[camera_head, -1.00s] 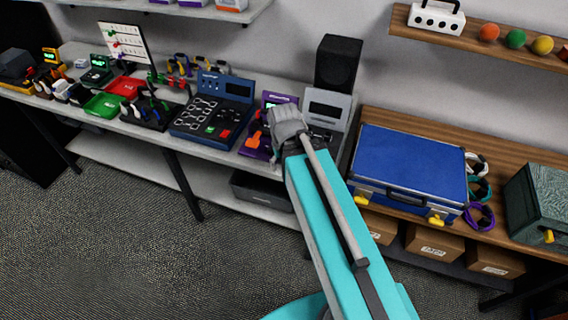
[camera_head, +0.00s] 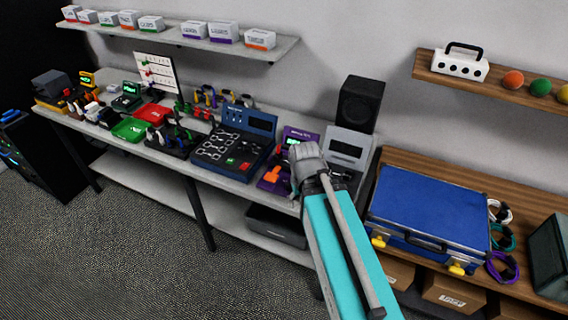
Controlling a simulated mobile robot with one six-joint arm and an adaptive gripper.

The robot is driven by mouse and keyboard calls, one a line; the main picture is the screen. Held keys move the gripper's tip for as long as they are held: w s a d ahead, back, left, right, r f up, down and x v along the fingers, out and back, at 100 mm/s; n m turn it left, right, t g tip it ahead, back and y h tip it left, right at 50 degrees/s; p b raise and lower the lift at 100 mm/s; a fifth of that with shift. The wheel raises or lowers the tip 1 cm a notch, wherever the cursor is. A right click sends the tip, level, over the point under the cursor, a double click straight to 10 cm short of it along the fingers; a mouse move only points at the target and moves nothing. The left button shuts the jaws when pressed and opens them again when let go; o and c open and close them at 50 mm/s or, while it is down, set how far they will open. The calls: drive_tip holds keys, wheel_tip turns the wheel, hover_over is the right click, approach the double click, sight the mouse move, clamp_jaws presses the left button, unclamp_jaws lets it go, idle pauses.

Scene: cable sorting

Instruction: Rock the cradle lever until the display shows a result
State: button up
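A purple device (camera_head: 302,133) with a small green-lit display and an orange part (camera_head: 272,174) stands on the grey table. Beside it on the right is a light grey device (camera_head: 359,139) with a dark screen (camera_head: 345,148); no result is readable on it. Which of these carries the cradle lever, I cannot tell. My gripper (camera_head: 297,184) is at the front of these two devices, at the end of my turquoise and grey arm. The arm covers the lower front of the grey device and most of the gripper's fingers. Whether it touches anything is hidden.
A dark blue panel (camera_head: 236,146) with a screen stands left of the purple device, a black speaker (camera_head: 359,103) behind. A blue case (camera_head: 430,207) is on the wooden bench to the right. Green (camera_head: 130,129) and red (camera_head: 153,113) trays sit farther left.

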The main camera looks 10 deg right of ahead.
clamp_jaws()
idle(1.4)
